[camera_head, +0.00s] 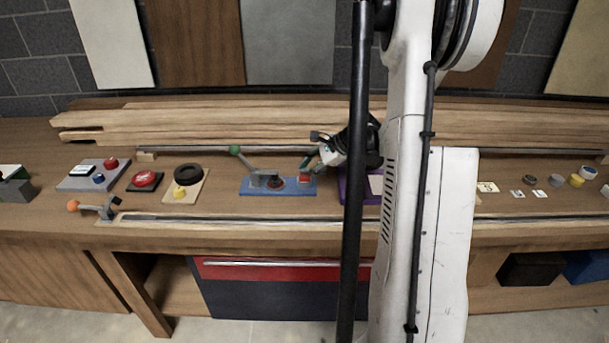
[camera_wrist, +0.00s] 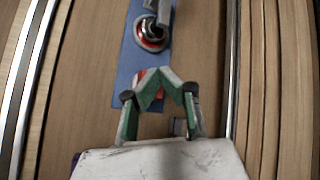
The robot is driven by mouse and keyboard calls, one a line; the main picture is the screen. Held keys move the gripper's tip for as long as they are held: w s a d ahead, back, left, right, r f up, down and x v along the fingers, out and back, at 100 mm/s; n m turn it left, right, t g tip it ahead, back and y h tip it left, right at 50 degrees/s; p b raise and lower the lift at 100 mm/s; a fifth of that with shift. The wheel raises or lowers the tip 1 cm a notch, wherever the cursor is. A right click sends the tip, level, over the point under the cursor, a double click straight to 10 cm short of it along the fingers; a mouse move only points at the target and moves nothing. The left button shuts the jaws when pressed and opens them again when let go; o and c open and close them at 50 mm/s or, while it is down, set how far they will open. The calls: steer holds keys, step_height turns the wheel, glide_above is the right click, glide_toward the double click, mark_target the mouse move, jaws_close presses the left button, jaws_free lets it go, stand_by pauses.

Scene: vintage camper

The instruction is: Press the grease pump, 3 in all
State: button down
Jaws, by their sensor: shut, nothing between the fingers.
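A blue base plate (camera_head: 250,187) lies on the workbench and looks like the grease pump's base, but no label confirms it. A grey lever with a green knob (camera_head: 235,149) rises at its left. A round red-rimmed fitting with a metal centre sits on the plate, clear in the wrist view (camera_wrist: 152,36). A red part (camera_head: 304,178) sits at the plate's right end. My gripper (camera_head: 306,164) is shut and empty. In the wrist view its green-padded fingertips (camera_wrist: 159,76) meet over the red part and partly hide it. I cannot tell whether they touch it.
To the left are a black ring on a tan plate (camera_head: 187,175), a red button (camera_head: 145,179), a grey button panel (camera_head: 75,182) and an orange-knobbed lever (camera_head: 73,205). Stacked boards (camera_head: 230,118) lie behind. Small tins and cards sit at right. My arm hides part of the bench.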

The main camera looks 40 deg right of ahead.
steer(key=shift+f+b, duration=0.6)
steer(key=shift+f, duration=0.05)
stand_by(0.6)
steer(key=shift+r, duration=0.2)
steer(key=shift+r+p, duration=0.5)
steer(key=shift+r, duration=0.4)
steer(key=shift+r+p, duration=1.15)
steer(key=shift+r, duration=1.4)
